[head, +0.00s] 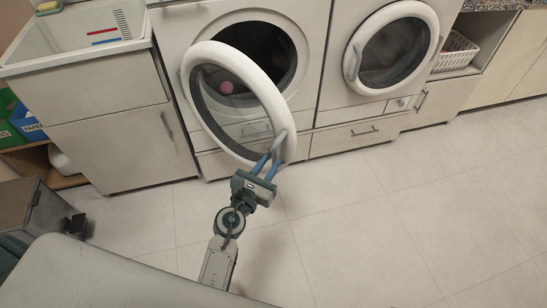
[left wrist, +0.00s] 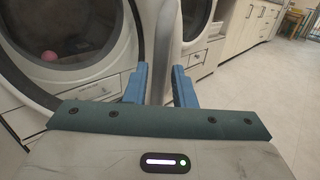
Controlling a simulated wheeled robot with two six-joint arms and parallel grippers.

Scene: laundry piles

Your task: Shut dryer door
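The round dryer door (head: 203,112) with a white rim and clear window stands open in front of the left machine's dark drum opening (head: 262,45). Its grey handle (head: 279,146) is on the rim's lower right side. My left gripper (head: 268,164) is at this handle, with its two blue fingers pointing up toward it. The exact contact is hard to see. My right gripper is not in view.
A second machine with a shut round door (head: 394,48) stands on the right. A sink cabinet (head: 118,140) is on the left. A pink ball (head: 226,88) shows through the dryer door's window. The tiled floor (head: 400,210) is clear on the right.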

